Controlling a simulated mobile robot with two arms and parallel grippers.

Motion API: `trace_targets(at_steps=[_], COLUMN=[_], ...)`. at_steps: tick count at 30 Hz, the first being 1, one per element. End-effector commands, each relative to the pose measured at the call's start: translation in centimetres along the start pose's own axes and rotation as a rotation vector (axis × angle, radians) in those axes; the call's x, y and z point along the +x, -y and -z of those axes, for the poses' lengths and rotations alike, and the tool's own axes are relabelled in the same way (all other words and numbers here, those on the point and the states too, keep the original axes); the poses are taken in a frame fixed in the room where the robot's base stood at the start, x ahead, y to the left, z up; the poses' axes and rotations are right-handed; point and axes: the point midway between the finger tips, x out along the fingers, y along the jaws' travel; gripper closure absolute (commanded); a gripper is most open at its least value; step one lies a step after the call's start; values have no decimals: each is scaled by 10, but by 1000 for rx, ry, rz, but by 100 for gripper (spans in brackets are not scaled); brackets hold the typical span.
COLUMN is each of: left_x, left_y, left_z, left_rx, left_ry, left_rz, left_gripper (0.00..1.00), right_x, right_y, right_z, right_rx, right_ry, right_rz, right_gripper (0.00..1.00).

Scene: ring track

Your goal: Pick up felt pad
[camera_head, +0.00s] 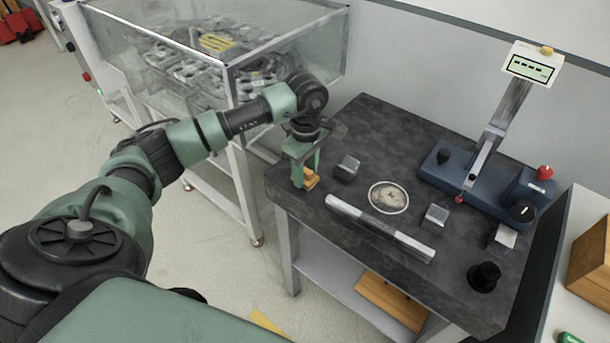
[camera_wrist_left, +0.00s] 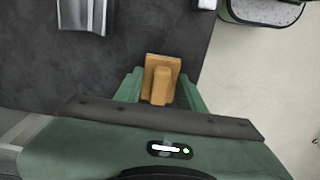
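A small orange-tan block with a raised grip (camera_head: 310,180), which looks like the felt pad, lies near the left corner of the dark stone table top (camera_head: 345,268). My left gripper (camera_head: 305,167) points down over it, its two green fingers apart. In the left wrist view, the tan pad (camera_wrist_left: 161,82) lies between the spread fingertips (camera_wrist_left: 161,88), with gaps at both sides of its raised grip. The lower part of the grip is partly hidden near the gripper body. My right gripper is not in view.
A grey metal block (camera_head: 347,168), a round disc (camera_head: 389,197), a silver bar (camera_head: 380,228) and another block (camera_head: 435,217) lie to the right. A blue instrument with a display (camera_head: 533,65) stands at the back right. A clear-walled case (camera_head: 290,60) is behind my arm.

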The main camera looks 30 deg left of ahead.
Motion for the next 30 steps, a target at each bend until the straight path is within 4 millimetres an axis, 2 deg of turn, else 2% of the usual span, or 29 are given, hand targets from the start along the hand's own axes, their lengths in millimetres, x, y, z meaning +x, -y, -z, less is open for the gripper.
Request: trace_targets(at_steps=[1, 2, 11, 17, 23, 30], left_x=[0, 0, -3, -21, -66, -137], left_y=[0, 0, 0, -1, -2, -2], left_z=[0, 0, 0, 1, 0, 0], left_rx=[0, 0, 0, -2, 0, -1], left_ry=[0, 0, 0, 0, -1, 0], left_rz=[0, 0, -1, -4, -9, -8], left_gripper=[96, 100, 100, 100, 100, 100], right_x=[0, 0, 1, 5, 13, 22], right_y=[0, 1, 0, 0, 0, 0], right_z=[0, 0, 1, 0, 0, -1], right_rx=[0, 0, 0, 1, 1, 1], right_ry=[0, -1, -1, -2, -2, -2], right_rz=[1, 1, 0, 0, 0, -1], right_gripper=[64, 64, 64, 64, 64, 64])
